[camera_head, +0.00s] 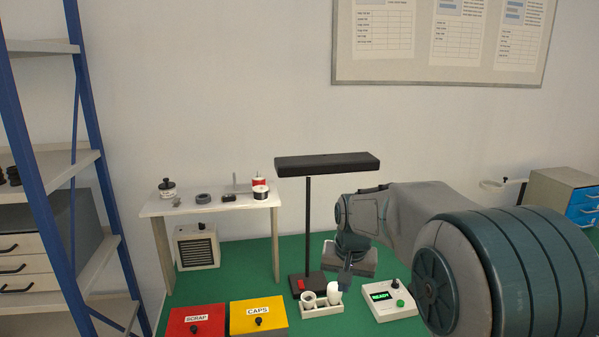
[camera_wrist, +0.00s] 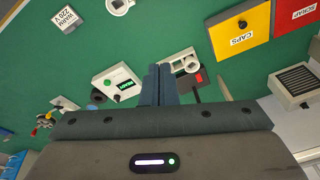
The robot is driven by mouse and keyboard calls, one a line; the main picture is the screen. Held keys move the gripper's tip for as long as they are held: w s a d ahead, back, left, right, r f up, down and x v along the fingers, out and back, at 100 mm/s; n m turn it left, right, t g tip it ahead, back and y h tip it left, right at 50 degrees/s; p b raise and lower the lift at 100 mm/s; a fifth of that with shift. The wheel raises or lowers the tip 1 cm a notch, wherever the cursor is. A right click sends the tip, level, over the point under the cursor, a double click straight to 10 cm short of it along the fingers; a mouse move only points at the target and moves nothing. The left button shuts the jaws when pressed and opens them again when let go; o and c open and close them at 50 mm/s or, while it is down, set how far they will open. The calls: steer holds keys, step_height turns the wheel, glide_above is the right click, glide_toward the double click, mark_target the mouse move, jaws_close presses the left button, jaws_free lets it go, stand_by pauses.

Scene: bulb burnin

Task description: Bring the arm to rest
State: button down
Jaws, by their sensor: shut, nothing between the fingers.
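My arm reaches in from the right in the head view. My gripper (camera_head: 345,284) points down over the green bench, close to the white holder (camera_head: 322,309) with light cylindrical pieces in it. In the wrist view the two fingers of my gripper (camera_wrist: 158,72) lie together, shut and empty. The holder also shows in the wrist view (camera_wrist: 180,58), just beyond the fingertips. Whether the fingertips touch anything is hard to tell in the head view.
A control box (camera_head: 390,300) reading READY stands right of the gripper. A black lamp stand (camera_head: 308,230) rises behind the holder. Red SCRAP (camera_head: 196,322) and yellow CAPS (camera_head: 258,319) boxes stand left. A small raised shelf (camera_head: 210,204) carries spools and small parts.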

steer(key=s+d+r+n, duration=0.1)
steer(key=s+d, duration=0.1)
steer(key=s, duration=1)
steer(key=s+d+n+t, duration=0.1)
steer(key=s+d, duration=0.2)
steer(key=s, duration=1)
steer(key=shift+r, duration=0.4)
